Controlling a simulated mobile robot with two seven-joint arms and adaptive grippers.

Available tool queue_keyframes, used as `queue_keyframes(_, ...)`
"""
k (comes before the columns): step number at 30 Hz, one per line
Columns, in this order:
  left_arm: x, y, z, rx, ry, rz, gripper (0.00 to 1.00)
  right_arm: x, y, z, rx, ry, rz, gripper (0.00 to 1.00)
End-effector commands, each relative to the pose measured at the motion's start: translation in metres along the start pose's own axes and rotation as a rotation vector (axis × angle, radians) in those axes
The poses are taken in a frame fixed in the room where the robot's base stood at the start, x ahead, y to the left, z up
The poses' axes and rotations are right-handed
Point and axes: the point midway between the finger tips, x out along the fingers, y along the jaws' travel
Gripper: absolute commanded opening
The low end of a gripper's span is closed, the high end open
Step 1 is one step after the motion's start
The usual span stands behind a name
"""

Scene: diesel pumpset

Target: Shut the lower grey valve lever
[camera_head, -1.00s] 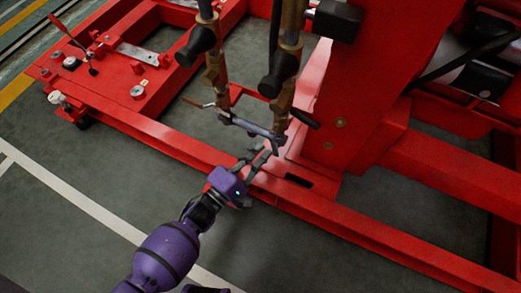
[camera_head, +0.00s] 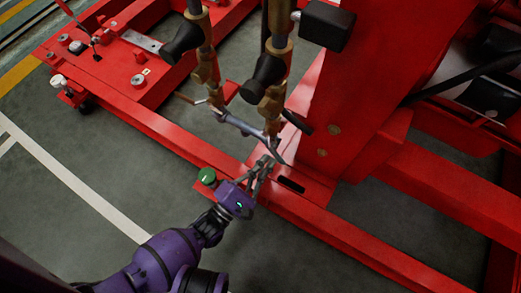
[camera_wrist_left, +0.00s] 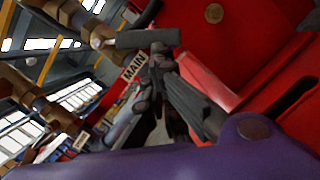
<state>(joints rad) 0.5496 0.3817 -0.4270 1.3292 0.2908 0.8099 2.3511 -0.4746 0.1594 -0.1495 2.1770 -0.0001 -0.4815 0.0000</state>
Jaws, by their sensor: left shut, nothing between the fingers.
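Two brass-and-dark pipes come down at the top centre of the head view, joined near their lower ends by a grey cross pipe (camera_head: 238,124). A short grey lever (camera_head: 278,152) hangs below the right pipe's end. My left gripper (camera_head: 266,165) is right beside it, with its fingers shut and nothing between them; I cannot tell whether they touch it. In the left wrist view the gripper's dark fingers (camera_wrist_left: 172,98) are close together, just below a grey bar-shaped handle (camera_wrist_left: 147,39). My right gripper is not in view.
A dark-handled lever (camera_head: 297,122) sticks out beside the right pipe. A red upright (camera_head: 365,90) stands close to the right of the gripper, on a red base frame (camera_head: 330,232). A MAIN label (camera_wrist_left: 134,66) shows behind the fingers. Grey floor lies open at the left.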

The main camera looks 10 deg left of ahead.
Motion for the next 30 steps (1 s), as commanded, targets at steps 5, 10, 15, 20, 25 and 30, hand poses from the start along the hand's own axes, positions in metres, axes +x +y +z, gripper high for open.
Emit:
queue_keyframes(5, 0.002, -0.009, 0.018, -0.13, -0.008, 0.037, 0.0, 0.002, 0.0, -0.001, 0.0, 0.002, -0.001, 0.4)
queue_keyframes(10, 0.004, -0.013, 0.028, -0.125, -0.007, 0.036, 0.0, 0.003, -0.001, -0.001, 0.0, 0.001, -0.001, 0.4)
queue_keyframes(15, 0.006, -0.014, 0.037, -0.162, -0.007, 0.045, 0.0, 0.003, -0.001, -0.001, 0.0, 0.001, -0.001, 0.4)
queue_keyframes(20, 0.007, -0.013, 0.042, -0.246, -0.008, 0.065, 0.0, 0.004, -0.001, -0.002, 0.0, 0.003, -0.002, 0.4)
queue_keyframes(25, 0.008, -0.012, 0.046, -0.248, -0.007, 0.066, 0.0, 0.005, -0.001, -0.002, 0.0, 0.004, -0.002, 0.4)
queue_keyframes(30, 0.008, -0.011, 0.047, -0.247, -0.006, 0.065, 0.0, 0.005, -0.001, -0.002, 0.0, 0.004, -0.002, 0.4)
